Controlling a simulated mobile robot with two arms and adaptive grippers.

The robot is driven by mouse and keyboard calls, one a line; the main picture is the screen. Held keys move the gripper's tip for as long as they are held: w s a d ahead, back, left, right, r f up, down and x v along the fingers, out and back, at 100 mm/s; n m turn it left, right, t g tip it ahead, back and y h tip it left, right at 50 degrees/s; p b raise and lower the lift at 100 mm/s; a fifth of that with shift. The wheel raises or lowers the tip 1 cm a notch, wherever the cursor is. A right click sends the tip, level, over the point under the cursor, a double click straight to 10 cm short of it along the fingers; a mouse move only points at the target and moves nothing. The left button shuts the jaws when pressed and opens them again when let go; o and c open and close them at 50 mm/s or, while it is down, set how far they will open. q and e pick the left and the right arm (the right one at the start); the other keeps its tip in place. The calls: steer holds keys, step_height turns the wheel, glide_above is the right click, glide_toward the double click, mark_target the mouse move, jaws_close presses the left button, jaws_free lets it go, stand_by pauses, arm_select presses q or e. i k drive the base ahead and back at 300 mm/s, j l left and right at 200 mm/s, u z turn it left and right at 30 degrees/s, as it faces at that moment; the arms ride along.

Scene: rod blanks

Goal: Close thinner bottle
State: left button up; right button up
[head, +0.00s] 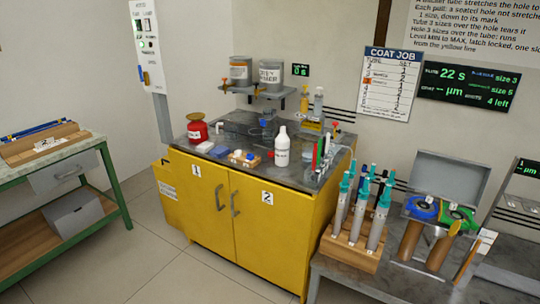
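A white bottle (282,147) with a narrow neck stands upright on the dark top of the yellow cabinet. It is most likely the thinner bottle, but its label is too small to read. I cannot tell whether its mouth is capped. Left of it, a small wooden block (244,160) carries small blue and white pieces; I cannot tell whether one is a cap. A red can (197,131) with a wide brass-coloured top stands further left. Neither of my grippers shows in the head view.
The yellow cabinet (236,213) has two doors, numbered 1 and 2. Canisters (240,71) sit on a wall shelf above. A wooden rack (352,249) of grey tubes with teal tops stands at right. A green-framed bench (88,155) is at left; open floor lies between.

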mark_target(282, 142)
steer(key=i+j+z, duration=0.5)
steer(key=i+j, duration=0.25)
steer(key=i, duration=0.25)
steer(key=i+j+z, duration=0.45)
steer(key=i+j, duration=0.35)
steer(key=j, duration=0.35)
